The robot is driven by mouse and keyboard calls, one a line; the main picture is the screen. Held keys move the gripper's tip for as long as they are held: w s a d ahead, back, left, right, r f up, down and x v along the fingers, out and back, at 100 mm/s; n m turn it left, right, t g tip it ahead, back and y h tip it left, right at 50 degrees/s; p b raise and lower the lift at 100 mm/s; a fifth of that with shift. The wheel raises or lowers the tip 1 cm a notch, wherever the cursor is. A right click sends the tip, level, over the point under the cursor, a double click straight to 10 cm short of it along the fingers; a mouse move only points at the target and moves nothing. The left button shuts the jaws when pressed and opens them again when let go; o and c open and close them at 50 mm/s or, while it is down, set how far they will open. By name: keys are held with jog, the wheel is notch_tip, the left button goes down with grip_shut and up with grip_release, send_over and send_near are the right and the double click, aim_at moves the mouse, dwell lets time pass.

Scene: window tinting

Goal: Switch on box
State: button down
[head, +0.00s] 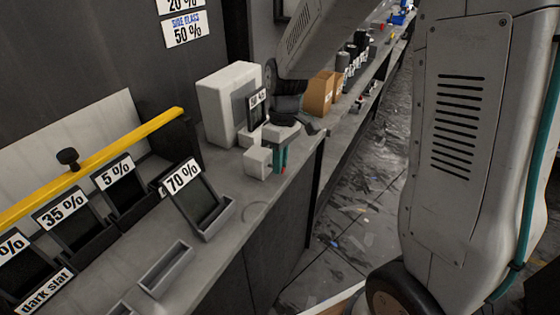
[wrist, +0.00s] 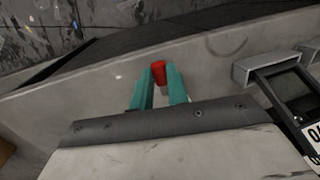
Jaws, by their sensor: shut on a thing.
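My gripper (head: 281,163) has two teal fingers and points down over the grey counter. In the wrist view my gripper (wrist: 158,80) is shut on a small red piece (wrist: 158,67), which sits between the fingertips. A trace of the red piece (head: 284,170) also shows at the fingertips in the head view. A small white box (head: 257,163) stands on the counter just left of the fingers. A larger white box (head: 222,100) stands behind it, with a dark panel and a labelled sample in front. I see no clear switch on either box.
An empty grey tray (head: 165,268) lies near the front. A cardboard box (head: 320,94) stands further along the counter. Debris litters the floor at right.

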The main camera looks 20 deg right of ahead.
jog(key=shift+w+a+r+g+h, duration=0.15)
jog(key=shift+w+r+g+h, duration=0.05)
jog(key=shift+g+h, duration=0.4)
jog(key=shift+w+a+r+g+h, duration=0.1)
jog(key=shift+w+r+g+h, duration=0.1)
jog(key=shift+g+h, duration=0.4)
jog(key=shift+w+a+r+g+h, duration=0.2)
jog(key=shift+g+h, duration=0.1)
jog(key=shift+g, duration=0.5)
jog(key=c, duration=1.4)
grip_release()
jog(key=shift+o, duration=0.2)
jog(key=v, duration=0.7)
jog(key=shift+w+r, duration=0.2)
jog(key=shift+r, duration=0.1)
jog(key=shift+m, duration=0.3)
